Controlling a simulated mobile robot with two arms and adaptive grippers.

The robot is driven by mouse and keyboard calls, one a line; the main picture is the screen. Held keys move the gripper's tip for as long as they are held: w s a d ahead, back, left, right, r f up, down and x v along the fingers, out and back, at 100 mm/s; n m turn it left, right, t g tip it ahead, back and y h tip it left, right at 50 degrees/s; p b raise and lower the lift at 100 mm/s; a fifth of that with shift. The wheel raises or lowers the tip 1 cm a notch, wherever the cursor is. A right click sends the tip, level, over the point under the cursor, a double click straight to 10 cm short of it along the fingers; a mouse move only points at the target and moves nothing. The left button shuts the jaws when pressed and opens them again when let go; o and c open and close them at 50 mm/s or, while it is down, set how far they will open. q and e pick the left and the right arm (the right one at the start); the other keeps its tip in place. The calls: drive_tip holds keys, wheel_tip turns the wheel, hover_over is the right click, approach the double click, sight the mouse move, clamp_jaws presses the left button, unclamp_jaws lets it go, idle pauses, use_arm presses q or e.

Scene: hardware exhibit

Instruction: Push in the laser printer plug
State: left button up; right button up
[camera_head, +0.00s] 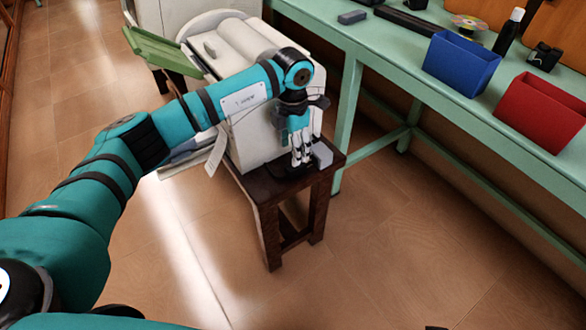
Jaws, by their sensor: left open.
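The laser printer (250,133) is a white, boxy machine on a small dark wooden table (268,192). My left arm reaches across in front of it from the left. My left gripper (301,160) points down at the printer's right side, low over the table's near right corner, and is open. A small grey block (322,153) sits beside the fingertips at the table's edge; I cannot tell whether it is the plug. A dark flat item lies under the fingers. No plug is clearly visible, and the gripper may hide it. My right gripper is not in view.
A long green workbench (420,75) runs along the right, close to the small table. It bears a blue bin (461,65), a red bin (540,112) and a tape-like disc (469,22). The floor in front is clear.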

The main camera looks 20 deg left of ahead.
sight(293, 167)
use_arm(q)
wheel_tip(293, 167, down, 7)
drive_tip(key=shift+r+b, duration=0.2)
drive_tip(key=shift+b, duration=0.25)
drive_tip(key=shift+f, duration=0.65)
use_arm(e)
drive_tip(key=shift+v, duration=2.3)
use_arm(q)
drive_tip(key=shift+c, duration=0.3)
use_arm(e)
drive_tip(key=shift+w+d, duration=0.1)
use_arm(q)
clamp_jaws()
